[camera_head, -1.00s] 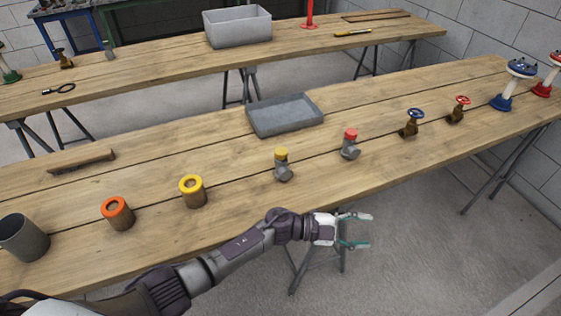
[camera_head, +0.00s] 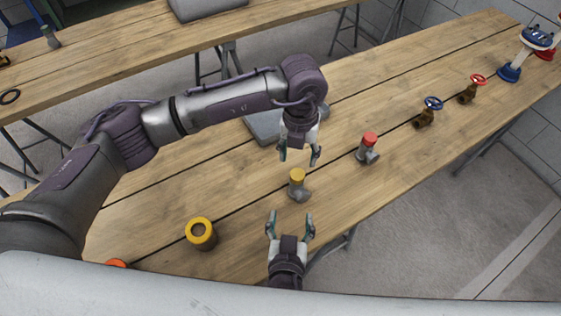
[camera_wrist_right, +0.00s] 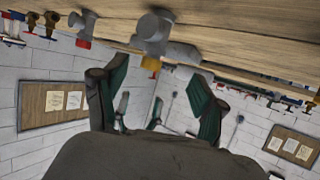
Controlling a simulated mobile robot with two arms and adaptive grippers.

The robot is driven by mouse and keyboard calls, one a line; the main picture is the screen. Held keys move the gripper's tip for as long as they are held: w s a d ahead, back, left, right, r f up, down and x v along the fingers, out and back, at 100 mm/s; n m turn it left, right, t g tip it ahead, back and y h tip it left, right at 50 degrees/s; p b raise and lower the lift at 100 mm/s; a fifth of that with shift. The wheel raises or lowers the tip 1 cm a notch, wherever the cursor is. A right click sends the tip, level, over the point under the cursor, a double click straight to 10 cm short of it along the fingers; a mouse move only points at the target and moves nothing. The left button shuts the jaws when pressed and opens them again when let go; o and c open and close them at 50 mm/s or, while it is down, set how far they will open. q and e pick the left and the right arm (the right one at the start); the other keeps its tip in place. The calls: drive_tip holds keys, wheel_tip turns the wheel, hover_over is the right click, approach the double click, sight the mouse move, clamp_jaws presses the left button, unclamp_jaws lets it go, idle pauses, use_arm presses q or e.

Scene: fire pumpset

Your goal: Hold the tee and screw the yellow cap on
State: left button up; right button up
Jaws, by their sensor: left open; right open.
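A grey tee (camera_head: 299,191) with a yellow cap (camera_head: 297,175) on its top stands on the near wooden table. My left gripper (camera_head: 298,160) is open and empty, pointing down just above and behind the yellow cap. My right gripper (camera_head: 290,222) is open and empty at the table's near side, in front of the tee. In the right wrist view the tee (camera_wrist_right: 153,32) and yellow cap (camera_wrist_right: 151,63) appear upside down beyond the open fingers (camera_wrist_right: 155,100). I cannot tell how far the cap is screwed on.
A tee with a red cap (camera_head: 367,150) stands to the right. Valves with blue (camera_head: 433,103) and red (camera_head: 478,80) handwheels are farther right. A yellow-ringed cylinder (camera_head: 201,234) stands at the left. A grey tray (camera_head: 263,125) lies behind, partly hidden by my left arm.

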sight(296, 187)
drive_tip(key=x, duration=0.8)
drive_tip(key=r+x, duration=0.1)
drive_tip(key=x, duration=0.4)
drive_tip(key=shift+w+d, duration=0.2)
drive_tip(key=shift+d, duration=0.05)
drive_tip(key=shift+c, duration=0.2)
clamp_jaws()
